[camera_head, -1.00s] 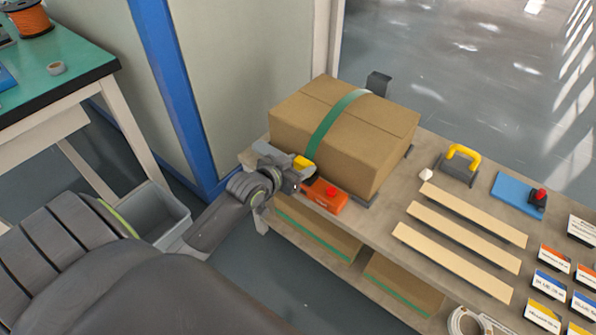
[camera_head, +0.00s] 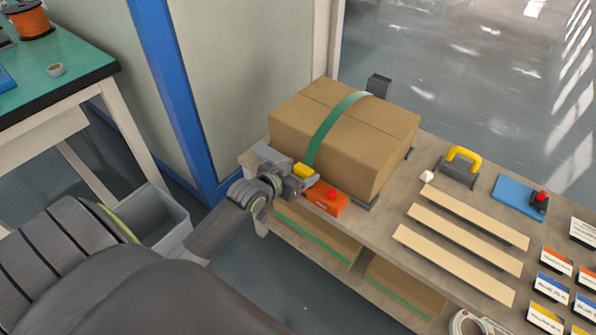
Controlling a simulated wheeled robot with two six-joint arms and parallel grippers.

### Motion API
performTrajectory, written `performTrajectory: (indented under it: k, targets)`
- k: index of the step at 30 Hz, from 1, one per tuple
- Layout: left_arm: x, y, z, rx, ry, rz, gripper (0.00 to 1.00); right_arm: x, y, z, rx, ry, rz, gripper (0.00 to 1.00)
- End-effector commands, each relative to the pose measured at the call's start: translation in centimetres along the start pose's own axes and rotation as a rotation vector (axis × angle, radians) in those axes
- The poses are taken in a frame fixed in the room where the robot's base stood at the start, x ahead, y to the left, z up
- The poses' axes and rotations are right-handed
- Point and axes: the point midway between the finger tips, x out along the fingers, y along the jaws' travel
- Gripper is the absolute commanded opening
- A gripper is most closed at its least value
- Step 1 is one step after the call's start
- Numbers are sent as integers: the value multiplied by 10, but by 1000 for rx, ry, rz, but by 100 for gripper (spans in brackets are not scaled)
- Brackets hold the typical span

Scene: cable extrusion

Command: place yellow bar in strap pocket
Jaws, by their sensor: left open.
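The yellow bar (camera_head: 304,171) is a small block at the near left corner of a cardboard box, beside the lower end of a green strap (camera_head: 326,126). The strap runs over the top of the box (camera_head: 372,131). My left gripper (camera_head: 294,182) is open, just left of and in front of the yellow bar. Its fingers are small and partly hidden by its own body, so I cannot tell whether they touch the bar. No strap pocket can be made out clearly; whether the bar sits in one cannot be seen. My right gripper is out of view.
An orange block with a red knob (camera_head: 328,197) lies right of the gripper on the workbench (camera_head: 378,217). Light wooden strips (camera_head: 465,237), a yellow-handled tool (camera_head: 460,166) and a blue plate (camera_head: 515,196) lie further right. A grey bin (camera_head: 170,228) stands on the left.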

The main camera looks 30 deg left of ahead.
Motion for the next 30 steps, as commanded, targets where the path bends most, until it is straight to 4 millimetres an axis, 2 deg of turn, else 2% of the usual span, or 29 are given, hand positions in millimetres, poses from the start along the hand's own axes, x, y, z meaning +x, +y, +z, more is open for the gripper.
performTrajectory:
  k: [5, 12, 18, 27, 29, 30]
  targets:
    - [-26, -1, -1, 2, -2, -1, 72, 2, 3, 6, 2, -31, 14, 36]
    - [-77, -1, -1, 3, -3, -1, 72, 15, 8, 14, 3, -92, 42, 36]
    - [-107, -1, 0, 2, -3, -1, 72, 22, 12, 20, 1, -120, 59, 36]
    - [-120, 0, 2, -1, -5, -2, 72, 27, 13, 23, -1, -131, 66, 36]
    - [-120, 0, 11, -6, -32, -10, 72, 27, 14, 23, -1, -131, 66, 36]
    - [-121, 0, 22, -13, -67, -21, 72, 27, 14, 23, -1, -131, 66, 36]
